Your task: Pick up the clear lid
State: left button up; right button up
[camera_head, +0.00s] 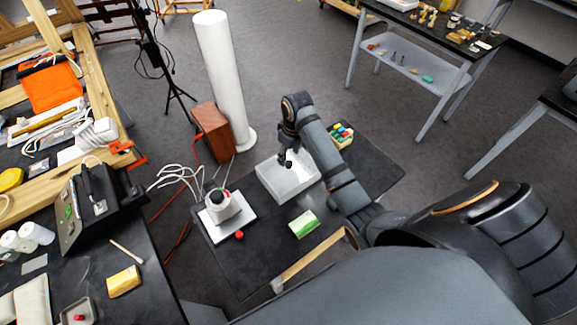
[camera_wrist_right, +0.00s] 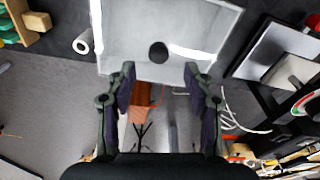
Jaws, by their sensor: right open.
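The clear lid (camera_head: 300,181) is a pale, see-through square top on a low box on the dark bench. In the right wrist view the lid (camera_wrist_right: 205,30) fills the upper middle, with a round dark knob (camera_wrist_right: 158,53) on it. My right gripper (camera_head: 285,161) is over the lid in the head view and partly hides it. In the wrist view the right gripper (camera_wrist_right: 158,76) is open, with one finger either side of the knob's line and nothing between them. I cannot tell whether the fingers touch the lid. My left gripper does not show.
A wooden tray of coloured blocks (camera_head: 341,136) stands behind my right forearm. A white device with cables (camera_head: 222,207) sits left of the lid. A white column (camera_head: 219,80) stands behind.

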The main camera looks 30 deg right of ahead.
aim_at(289, 163)
jog(key=shift+f+p, duration=0.85)
jog(key=shift+f, duration=0.05)
notch_tip(289, 163, down, 3)
jog(key=shift+f, duration=0.1)
jog(key=shift+w, duration=0.1)
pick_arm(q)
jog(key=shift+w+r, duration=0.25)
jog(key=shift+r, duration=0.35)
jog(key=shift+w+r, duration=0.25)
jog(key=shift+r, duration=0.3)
pick_arm(e)
grip_shut()
